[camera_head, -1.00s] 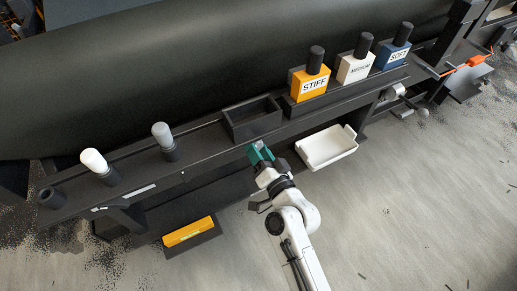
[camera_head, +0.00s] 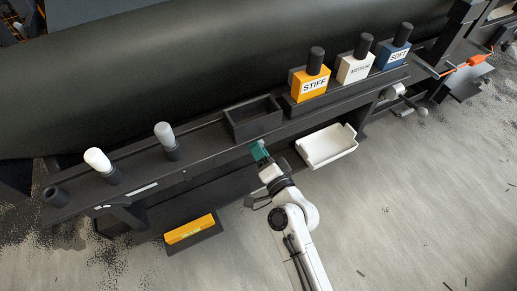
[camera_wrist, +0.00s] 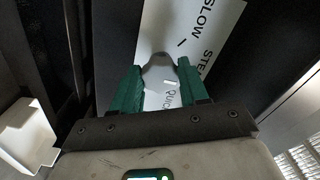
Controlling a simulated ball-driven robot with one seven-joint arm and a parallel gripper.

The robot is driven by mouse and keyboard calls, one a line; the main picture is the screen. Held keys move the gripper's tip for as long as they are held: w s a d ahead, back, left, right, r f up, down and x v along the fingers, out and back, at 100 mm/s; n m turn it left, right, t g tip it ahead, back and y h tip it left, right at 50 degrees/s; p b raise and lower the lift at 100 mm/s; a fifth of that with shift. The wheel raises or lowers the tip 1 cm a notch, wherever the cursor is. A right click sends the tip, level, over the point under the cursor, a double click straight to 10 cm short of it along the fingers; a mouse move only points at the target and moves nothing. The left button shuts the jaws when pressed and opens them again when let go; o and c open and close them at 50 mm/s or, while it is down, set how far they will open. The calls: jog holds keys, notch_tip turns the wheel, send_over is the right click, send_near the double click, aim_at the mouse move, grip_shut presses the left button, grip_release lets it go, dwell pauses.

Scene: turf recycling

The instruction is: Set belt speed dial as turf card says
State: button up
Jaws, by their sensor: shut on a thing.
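In the wrist view my gripper (camera_wrist: 160,80) has its two green fingers closed on the sides of a grey dial knob (camera_wrist: 158,70). The knob sits in front of a white dial plate (camera_wrist: 205,25) that reads "SLOW", "STE…" and "Quick", partly hidden by the fingers. I cannot tell which word the knob points at. In the head view my gripper (camera_head: 259,151) is at the front face of the dark bench, and the dial is hidden there. A yellow card (camera_head: 190,229) with unreadable small print lies in a dark holder at lower left.
Blocks labelled STIFF (camera_head: 311,85), MEDIUM (camera_head: 357,69) and SOFT (camera_head: 394,56) stand on the bench. A dark open tray (camera_head: 253,118) is left of them. A white bin (camera_head: 327,146) is close right of my gripper. Two pale-capped posts (camera_head: 164,135) stand left. The front floor is mostly clear.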

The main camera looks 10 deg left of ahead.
jog(key=o, duration=1.1)
jog(key=shift+c, duration=0.2)
jog(key=b+v, duration=0.1)
jog(key=v, duration=1)
jog(key=shift+w, duration=0.1)
